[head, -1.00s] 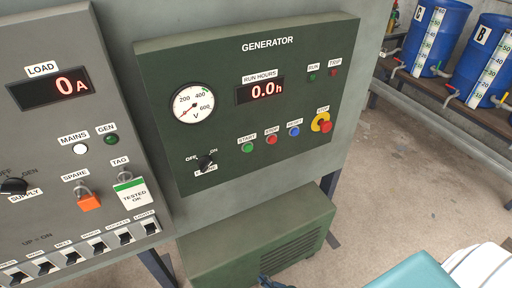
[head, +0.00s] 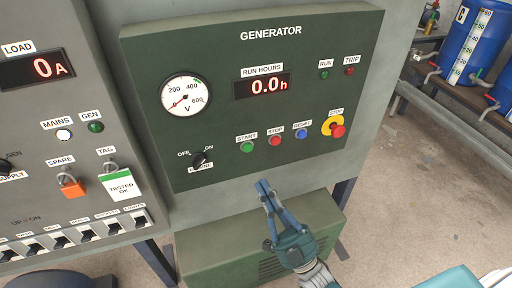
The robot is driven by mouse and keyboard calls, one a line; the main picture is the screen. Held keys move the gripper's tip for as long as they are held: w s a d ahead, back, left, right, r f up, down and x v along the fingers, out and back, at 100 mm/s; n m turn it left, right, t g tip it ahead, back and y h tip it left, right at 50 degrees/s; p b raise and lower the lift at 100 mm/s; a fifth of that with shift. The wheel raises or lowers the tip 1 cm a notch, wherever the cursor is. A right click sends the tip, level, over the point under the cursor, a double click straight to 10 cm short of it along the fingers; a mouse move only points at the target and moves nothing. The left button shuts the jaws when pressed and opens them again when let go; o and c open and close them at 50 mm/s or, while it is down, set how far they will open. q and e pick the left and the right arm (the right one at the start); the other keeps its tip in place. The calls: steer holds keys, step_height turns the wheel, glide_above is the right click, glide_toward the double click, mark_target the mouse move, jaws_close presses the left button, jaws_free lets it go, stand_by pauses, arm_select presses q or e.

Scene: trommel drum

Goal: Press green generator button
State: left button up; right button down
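The green START button (head: 247,147) is on the dark green generator panel (head: 300,105), at the left end of a row with the red STOP button (head: 275,141) and blue RESET button (head: 301,134). My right gripper (head: 263,184) is below this row, near the panel's lower edge. Its blue fingers point up toward the panel and their tips are together, with nothing between them. The tips show below START and slightly to its right, apart from it. My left gripper is not in view.
A red mushroom stop button (head: 338,131) on a yellow ring is further right. A black rotary switch (head: 198,160) is left of START. The voltmeter (head: 185,96) needle sits low; the run-hours display (head: 263,87) reads 0.0. A grey load panel (head: 60,130) stands left.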

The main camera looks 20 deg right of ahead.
mark_target(248, 148)
steer(key=shift+s+d+r+t, duration=0.1)
steer(key=shift+s+r+t, duration=0.2)
steer(key=shift+r, duration=0.5)
steer(key=w+b, duration=0.3)
steer(key=w, duration=0.6)
steer(key=shift+f, duration=0.1)
stand_by(1.1)
steer(key=shift+w+b, duration=0.3)
steer(key=shift+w, duration=0.1)
